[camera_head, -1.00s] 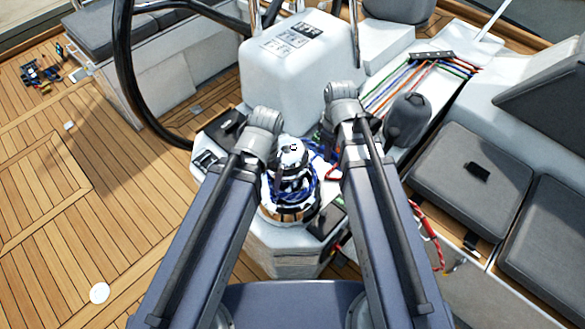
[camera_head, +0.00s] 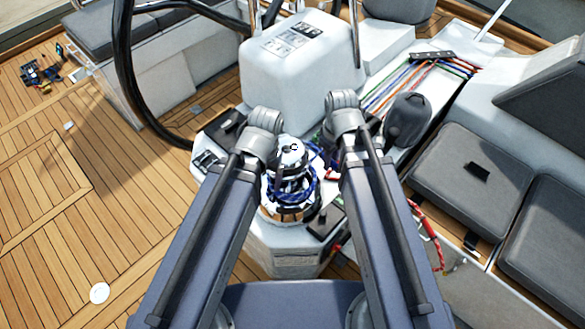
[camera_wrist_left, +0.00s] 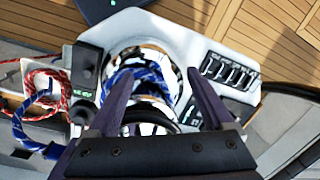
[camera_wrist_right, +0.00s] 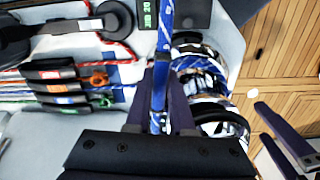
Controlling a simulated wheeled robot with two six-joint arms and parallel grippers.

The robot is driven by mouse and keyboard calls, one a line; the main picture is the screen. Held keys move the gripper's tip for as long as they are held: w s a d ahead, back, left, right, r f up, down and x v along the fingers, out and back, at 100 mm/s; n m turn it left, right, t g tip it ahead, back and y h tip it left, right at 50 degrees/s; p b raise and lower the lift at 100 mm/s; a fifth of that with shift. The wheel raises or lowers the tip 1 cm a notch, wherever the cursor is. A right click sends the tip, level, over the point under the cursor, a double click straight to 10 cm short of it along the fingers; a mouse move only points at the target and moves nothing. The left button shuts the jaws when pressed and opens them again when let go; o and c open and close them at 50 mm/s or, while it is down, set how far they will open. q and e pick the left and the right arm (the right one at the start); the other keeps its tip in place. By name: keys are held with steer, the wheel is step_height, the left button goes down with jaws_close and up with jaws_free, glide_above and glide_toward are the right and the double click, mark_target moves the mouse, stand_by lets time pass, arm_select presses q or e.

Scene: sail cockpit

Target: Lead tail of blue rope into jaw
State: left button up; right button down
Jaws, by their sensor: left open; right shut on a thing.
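The chrome winch (camera_head: 291,158) stands on the white pedestal in the middle of the head view, with blue rope (camera_head: 305,190) wrapped around its drum. The winch (camera_wrist_left: 150,55) and the blue wraps (camera_wrist_left: 143,78) also show between my left fingers in the left wrist view. My left gripper (camera_wrist_left: 161,80) is open and empty above the winch. My right gripper (camera_wrist_right: 163,75) is shut on the blue rope tail (camera_wrist_right: 161,50), beside the winch (camera_wrist_right: 205,75) in the right wrist view. The jaw on the winch top is too small to tell clearly, and I see no rope in it.
Rope clutches (camera_wrist_right: 65,85) with coloured handles sit beside the winch. A red rope coil (camera_wrist_left: 42,92) lies near it. The steering wheel (camera_head: 122,70) stands at the left, and a grey cushion (camera_head: 470,165) lies at the right.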

steer(key=s+m, duration=0.2)
steer(key=shift+s+a, duration=0.35)
steer(key=shift+c, duration=1.1)
jaws_free()
steer(key=shift+w, duration=0.1)
steer(key=shift+r, duration=0.1)
step_height(320, 180, up, 9)
steer(key=p, duration=0.9)
steer(key=shift+f, duration=0.2)
step_height(320, 180, down, 8)
steer(key=b, duration=0.8)
